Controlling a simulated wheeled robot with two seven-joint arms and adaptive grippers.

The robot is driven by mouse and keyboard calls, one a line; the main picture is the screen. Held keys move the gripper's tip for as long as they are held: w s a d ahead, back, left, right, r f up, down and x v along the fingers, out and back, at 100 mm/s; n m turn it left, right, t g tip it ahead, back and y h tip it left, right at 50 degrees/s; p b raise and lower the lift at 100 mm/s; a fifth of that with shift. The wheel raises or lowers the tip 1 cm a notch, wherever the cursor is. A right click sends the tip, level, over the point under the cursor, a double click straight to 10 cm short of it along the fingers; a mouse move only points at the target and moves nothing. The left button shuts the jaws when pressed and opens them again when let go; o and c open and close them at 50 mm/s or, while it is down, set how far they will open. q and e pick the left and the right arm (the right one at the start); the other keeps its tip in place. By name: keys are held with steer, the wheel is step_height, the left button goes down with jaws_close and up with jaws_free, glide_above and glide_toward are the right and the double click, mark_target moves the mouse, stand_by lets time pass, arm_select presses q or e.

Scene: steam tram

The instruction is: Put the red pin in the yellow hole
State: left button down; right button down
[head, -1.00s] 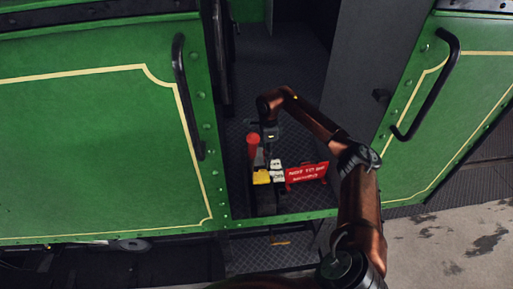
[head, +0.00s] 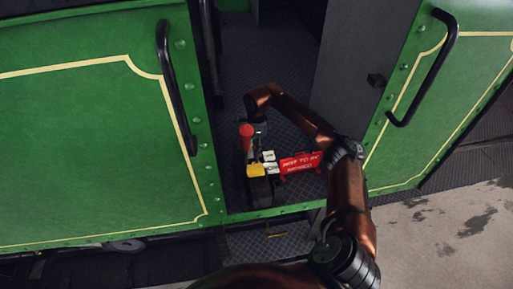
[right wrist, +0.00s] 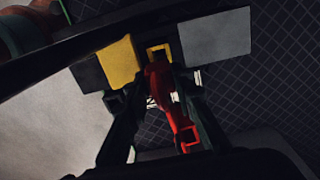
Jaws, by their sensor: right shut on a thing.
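A yellow block (head: 256,169) is below the gripper in the head view. The right wrist view shows the yellow block (right wrist: 120,62) and a yellow square frame (right wrist: 158,48) around a dark opening. The pin's far end is close to this frame; I cannot tell whether it is inside. My left gripper is not in view.
White blocks (head: 268,158) sit beside the yellow one on a dark stand (head: 260,192). A red sign with white lettering (head: 299,162) is to the right. Green panels with black handles (head: 176,88) flank the doorway. Dark patterned floor (head: 285,75) behind is clear.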

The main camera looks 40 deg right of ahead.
steer(key=shift+w+f, duration=0.1)
steer(key=shift+f, duration=0.1)
steer(key=shift+f, duration=0.1)
stand_by(0.9)
steer(key=shift+f+b, duration=0.4)
stand_by(0.5)
steer(key=shift+f+b, duration=1)
steer(key=shift+f, duration=0.65)
steer(key=c, duration=1.6)
jaws_free()
